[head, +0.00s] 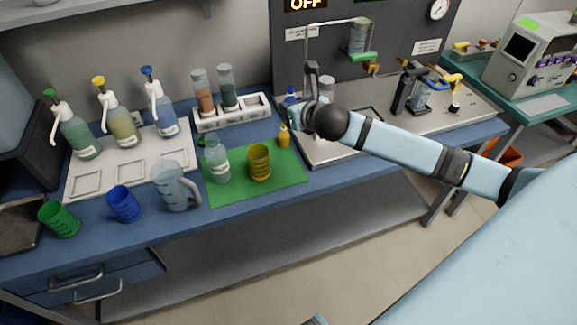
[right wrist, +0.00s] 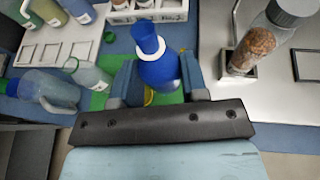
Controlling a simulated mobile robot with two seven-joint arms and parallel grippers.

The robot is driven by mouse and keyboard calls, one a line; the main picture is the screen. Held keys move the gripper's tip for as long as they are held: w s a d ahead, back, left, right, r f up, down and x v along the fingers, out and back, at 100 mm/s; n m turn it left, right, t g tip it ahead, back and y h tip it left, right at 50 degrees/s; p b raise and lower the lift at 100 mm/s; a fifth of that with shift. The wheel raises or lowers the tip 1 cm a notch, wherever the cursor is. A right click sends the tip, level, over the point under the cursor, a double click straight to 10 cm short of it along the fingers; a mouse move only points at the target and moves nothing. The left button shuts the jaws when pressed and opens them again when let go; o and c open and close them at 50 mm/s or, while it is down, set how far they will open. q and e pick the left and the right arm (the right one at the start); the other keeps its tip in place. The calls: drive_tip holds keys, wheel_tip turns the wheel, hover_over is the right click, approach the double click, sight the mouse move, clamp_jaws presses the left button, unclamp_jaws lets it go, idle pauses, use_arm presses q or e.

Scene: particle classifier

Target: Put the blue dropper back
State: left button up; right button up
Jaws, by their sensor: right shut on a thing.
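In the head view the blue dropper (head: 291,95) shows partly behind my right gripper (head: 296,113), above the back part of the bench. My left gripper is not in view.
A white rack (head: 232,114) with two jars stands left of the gripper. A clear bottle (head: 217,163) and a yellow beaker (head: 260,162) stand on the mat. A jar of brown particles (right wrist: 256,45) is close by on the right in the wrist view.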

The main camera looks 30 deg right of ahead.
wheel_tip(320, 180, down, 20)
drive_tip(key=shift+b, duration=1.15)
drive_tip(key=shift+f, duration=0.15)
drive_tip(key=o, duration=0.9)
